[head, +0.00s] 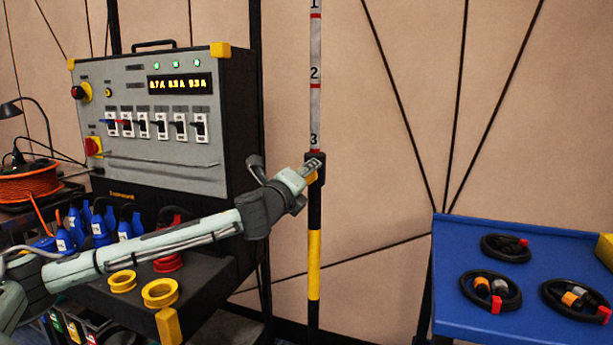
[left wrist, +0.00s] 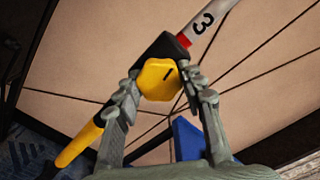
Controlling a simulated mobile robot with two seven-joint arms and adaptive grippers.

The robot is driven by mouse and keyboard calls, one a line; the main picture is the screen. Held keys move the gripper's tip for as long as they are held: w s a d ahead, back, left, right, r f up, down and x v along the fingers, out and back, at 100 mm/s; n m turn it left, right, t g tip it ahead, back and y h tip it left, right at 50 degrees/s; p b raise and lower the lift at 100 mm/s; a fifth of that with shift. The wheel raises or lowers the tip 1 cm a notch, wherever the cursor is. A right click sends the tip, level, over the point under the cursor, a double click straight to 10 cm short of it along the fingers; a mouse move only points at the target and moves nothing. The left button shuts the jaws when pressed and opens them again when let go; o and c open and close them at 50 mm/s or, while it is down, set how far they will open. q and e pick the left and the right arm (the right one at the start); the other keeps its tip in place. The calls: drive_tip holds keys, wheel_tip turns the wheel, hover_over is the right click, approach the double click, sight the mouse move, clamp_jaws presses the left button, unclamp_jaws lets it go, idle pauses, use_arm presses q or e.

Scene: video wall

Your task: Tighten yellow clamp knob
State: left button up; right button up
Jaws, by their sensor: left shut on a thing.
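The yellow clamp knob (left wrist: 158,79) sits on a black collar (left wrist: 163,47) around the pole, just below the mark 3. It has a dark line on its face. My left gripper (left wrist: 160,92) has its two fingers on either side of the knob and is shut on it. In the head view my left gripper (head: 306,172) reaches the pole (head: 315,88) at the collar, and only a sliver of the yellow knob (head: 311,177) shows beside it. The pole stands upright, white with red marks above and black and yellow below. My right gripper is not in view.
A grey power box (head: 150,130) with switches stands at the left. Blue connectors (head: 100,228) and yellow rings (head: 160,292) lie on a dark shelf below it. A blue table (head: 460,236) with coiled black cables stands at the right. Floor space between pole and table looks open.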

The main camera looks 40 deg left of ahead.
use_arm(q)
drive_tip(key=shift+m, duration=1.1)
drive_tip(key=o, duration=1.2)
drive_tip(key=v, duration=1.2)
